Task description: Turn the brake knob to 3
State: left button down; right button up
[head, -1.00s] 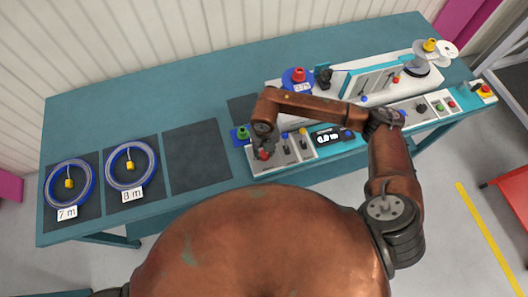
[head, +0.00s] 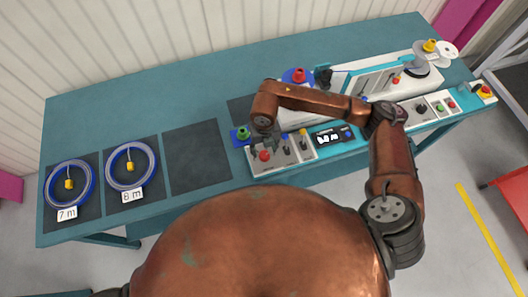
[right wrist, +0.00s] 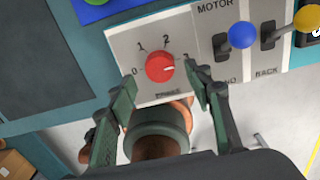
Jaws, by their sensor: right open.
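The red brake knob (right wrist: 160,67) sits on a light panel marked 0, 1, 2 and 3 in the right wrist view. Its small pale pointer mark is on the right side, toward the 3. In the head view the knob (head: 264,155) shows at the left end of the control panel (head: 283,159). My right gripper (right wrist: 160,82) is open, one finger on each side of the knob in the picture, with gaps between fingers and knob. In the head view my right gripper (head: 259,141) is just behind the knob. My left gripper is not in view.
Beside the knob are a blue-tipped lever (right wrist: 242,35) and a yellow-tipped lever (right wrist: 306,18). A small display (head: 332,136) is further right. Two blue cable coils (head: 69,186) (head: 131,166) lie on dark mats at left; a third mat (head: 197,156) is empty.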

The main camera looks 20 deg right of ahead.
aim_at(264, 154)
notch_tip(264, 154, up, 8)
jog(key=shift+r, duration=0.15)
dwell(0.6)
